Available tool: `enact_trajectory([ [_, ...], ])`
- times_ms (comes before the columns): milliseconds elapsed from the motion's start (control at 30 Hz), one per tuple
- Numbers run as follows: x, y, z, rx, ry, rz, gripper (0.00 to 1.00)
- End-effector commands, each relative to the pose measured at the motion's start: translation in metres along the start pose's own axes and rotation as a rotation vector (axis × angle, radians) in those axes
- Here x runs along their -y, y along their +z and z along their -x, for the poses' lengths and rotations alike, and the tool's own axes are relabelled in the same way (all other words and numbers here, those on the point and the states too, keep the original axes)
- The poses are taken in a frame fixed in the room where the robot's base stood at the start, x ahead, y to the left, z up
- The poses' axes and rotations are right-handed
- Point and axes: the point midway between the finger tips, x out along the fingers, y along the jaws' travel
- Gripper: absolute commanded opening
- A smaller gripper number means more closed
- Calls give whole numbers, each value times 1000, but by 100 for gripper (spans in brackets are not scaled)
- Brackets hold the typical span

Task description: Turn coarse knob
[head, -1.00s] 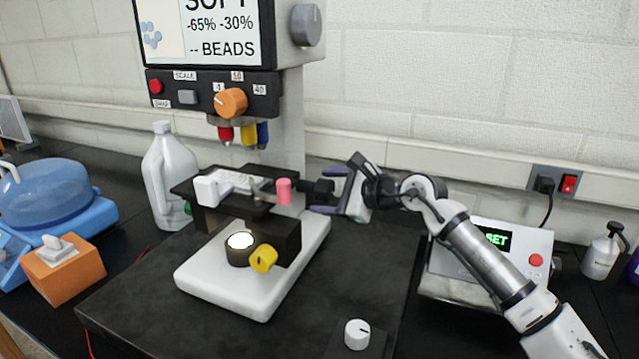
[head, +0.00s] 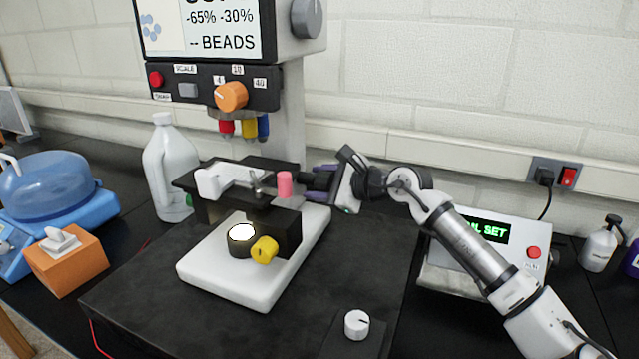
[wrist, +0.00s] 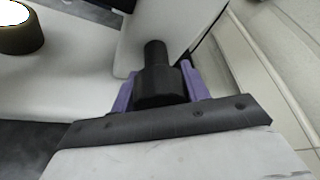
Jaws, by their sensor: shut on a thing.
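The coarse knob (wrist: 158,82) appears to be the black, stepped knob on the right side of the microscope (head: 222,287). In the wrist view it sits between the two purple fingers of my gripper (head: 320,181), one finger on each side. My gripper is shut on it. In the head view the fingers hide most of the knob. A yellow knob (head: 264,250) is lower on the front of the black microscope body, apart from my gripper.
A pink cylinder (head: 284,184) stands on the stage just left of my gripper. An orange dial (head: 231,96) is on the panel above. A white knob (head: 357,324) lies at the front, and a device with a green display (head: 487,229) is under my arm.

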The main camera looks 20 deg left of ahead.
Motion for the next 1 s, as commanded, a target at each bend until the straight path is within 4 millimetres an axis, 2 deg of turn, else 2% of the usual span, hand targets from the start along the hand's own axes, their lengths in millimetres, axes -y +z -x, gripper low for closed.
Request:
enact_trajectory([
  [300,-3,-1,-1,0,105,-251,23],
  [633,-2,0,0,0,115,-275,23],
  [667,-2,0,0,0,115,-275,49],
  [700,-2,0,0,0,115,-274,55],
  [800,-2,1,0,0,114,-274,66],
  [1000,-2,0,0,0,114,-273,66],
])
